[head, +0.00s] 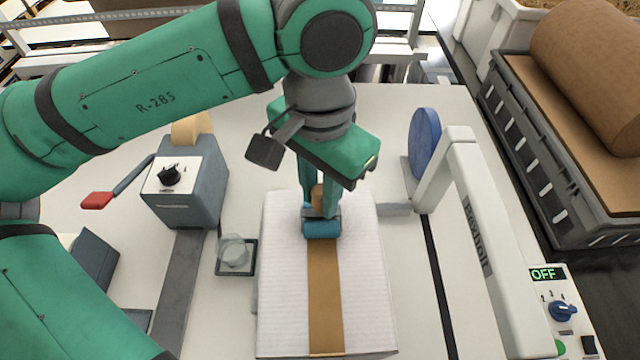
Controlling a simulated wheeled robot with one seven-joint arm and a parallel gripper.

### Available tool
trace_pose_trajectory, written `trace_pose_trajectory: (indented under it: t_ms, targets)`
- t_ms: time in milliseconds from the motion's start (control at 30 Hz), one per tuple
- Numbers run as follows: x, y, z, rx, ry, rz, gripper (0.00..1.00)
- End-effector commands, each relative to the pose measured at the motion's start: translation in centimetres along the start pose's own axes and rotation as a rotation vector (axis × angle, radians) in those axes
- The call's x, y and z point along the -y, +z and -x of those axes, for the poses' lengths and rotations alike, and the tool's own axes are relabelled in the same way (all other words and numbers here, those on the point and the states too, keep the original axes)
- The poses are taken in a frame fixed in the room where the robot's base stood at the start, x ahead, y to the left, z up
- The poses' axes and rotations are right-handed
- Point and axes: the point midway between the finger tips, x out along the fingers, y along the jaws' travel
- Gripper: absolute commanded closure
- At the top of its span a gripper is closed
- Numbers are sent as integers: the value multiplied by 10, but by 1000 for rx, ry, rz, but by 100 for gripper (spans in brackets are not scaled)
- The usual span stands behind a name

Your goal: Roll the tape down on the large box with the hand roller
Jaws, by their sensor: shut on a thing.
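The large box (363,285) is white and stands on the table in the lower middle of the head view. A brown strip of tape (325,295) runs along the middle of its top, from the near edge up to the roller. My gripper (319,205) points down over the far part of the box and is shut on the hand roller (322,227). The roller's blue cylinder lies across the tape and appears to touch it. The roller's handle is mostly hidden between the fingers. The tape beyond the roller is hidden.
A grey tape dispenser (188,190) with a red-tipped lever stands left. A small dark tray (236,258) sits close beside the box. A white arched strapping machine (478,235) and a blue disc (424,142) stand right. A grey crate (545,165) holds a brown roll at far right.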

Motion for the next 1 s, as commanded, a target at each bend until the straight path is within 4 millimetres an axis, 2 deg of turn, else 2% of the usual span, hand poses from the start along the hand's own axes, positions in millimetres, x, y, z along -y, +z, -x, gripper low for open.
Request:
trace_pose_trajectory:
  t_ms: [1000]
  targets:
    - [-26, 26, -2, 1, 1, -2, 94]
